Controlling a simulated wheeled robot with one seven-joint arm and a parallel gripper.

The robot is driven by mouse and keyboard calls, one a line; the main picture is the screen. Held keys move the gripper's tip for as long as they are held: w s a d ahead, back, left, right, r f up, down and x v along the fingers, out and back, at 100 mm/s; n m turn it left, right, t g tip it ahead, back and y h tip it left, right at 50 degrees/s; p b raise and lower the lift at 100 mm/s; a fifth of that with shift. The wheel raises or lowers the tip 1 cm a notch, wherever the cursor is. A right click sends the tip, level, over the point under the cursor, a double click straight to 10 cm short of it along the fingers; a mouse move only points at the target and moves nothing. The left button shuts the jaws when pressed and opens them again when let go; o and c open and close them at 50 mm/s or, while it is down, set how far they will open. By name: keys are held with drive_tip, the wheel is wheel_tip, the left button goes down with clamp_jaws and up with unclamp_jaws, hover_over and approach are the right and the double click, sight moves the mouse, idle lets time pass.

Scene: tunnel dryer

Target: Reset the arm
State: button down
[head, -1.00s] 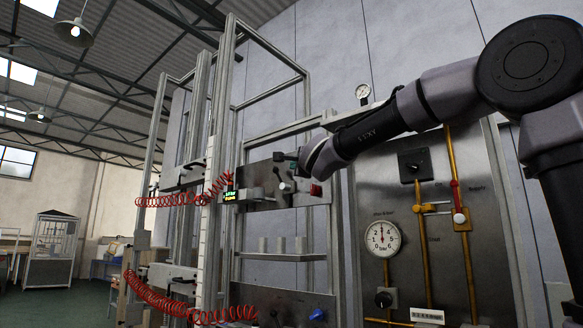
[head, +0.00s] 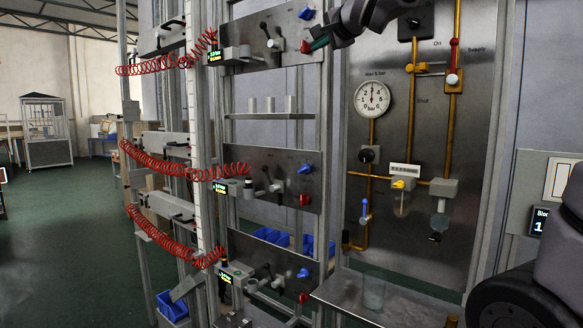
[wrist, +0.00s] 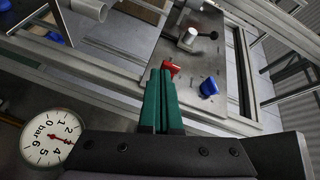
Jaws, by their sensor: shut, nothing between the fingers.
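My gripper (head: 318,43) shows at the top of the head view, in front of the right end of the upper metal panel (head: 265,45). In the wrist view its green fingers (wrist: 160,100) are together with nothing between them. The red knob (wrist: 171,68) is just past the fingertips in the wrist view; whether they touch it I cannot tell. A blue knob (wrist: 209,86) is to its right. In the head view the same panel has a blue knob (head: 306,13) and a red knob (head: 306,47) near my gripper. Most of my arm is out of the picture.
Two similar panels, a middle one (head: 270,175) and a lower one (head: 262,262), sit below with red coiled hoses to their left. A pipe board with a gauge (head: 372,98) stands right. A metal bench (head: 390,305) with a clear vessel (head: 373,292) is below it. Green floor (head: 75,230) is open at left.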

drive_tip(key=s+d+f+n+g+h, duration=0.2)
drive_tip(key=s+d+f+n+g, duration=0.1)
drive_tip(key=s+d+f, duration=0.6)
drive_tip(key=s+d+f+n+g+h, duration=0.2)
drive_tip(key=s+d+f+g, duration=0.3)
drive_tip(key=s+d+f, duration=0.4)
drive_tip(key=s+f, duration=0.5)
drive_tip(key=f, duration=0.3)
drive_tip(key=shift+f+n+g+h, duration=0.3)
drive_tip(key=shift+f+n, duration=0.1)
